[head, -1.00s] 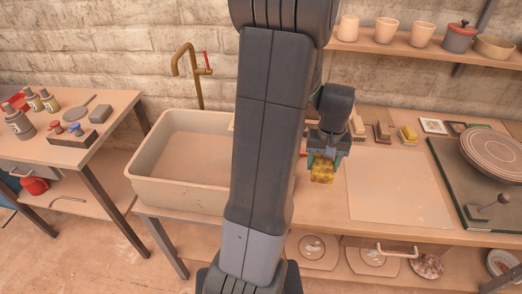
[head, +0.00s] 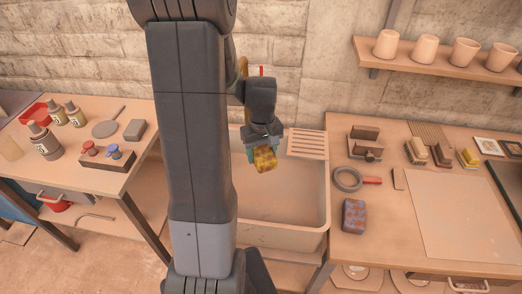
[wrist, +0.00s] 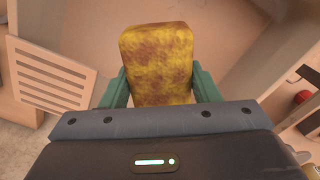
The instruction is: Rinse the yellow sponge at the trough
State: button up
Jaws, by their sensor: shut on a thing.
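The yellow sponge (head: 265,159) has brown stains across its face. My gripper (head: 264,150) is shut on it, and the wrist view shows the stained sponge (wrist: 157,62) between the two green fingers (wrist: 157,88). In the head view the sponge is held over the trough (head: 291,213), a pale deep basin; it looks apart from the basin's surfaces. My arm hides the left part of the trough and most of the tap (head: 243,68).
A slatted rack (head: 307,144) lies across the trough's back right corner. A table with bottles (head: 45,141) stands at left.

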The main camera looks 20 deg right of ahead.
jog(key=shift+w+a+f, duration=0.1)
jog(key=shift+w+a, duration=0.05)
jog(key=shift+a, duration=0.05)
jog(key=shift+f, duration=0.25)
notch_tip(320, 180, down, 16)
jog(key=b, duration=1.1)
jog(key=shift+r+b, duration=0.25)
jog(key=shift+b, duration=0.1)
jog(key=shift+r, duration=0.1)
dwell(1.1)
jog(key=shift+d+r+p, duration=0.1)
jog(key=shift+r+p, duration=5.4)
jog(key=shift+r, duration=2.05)
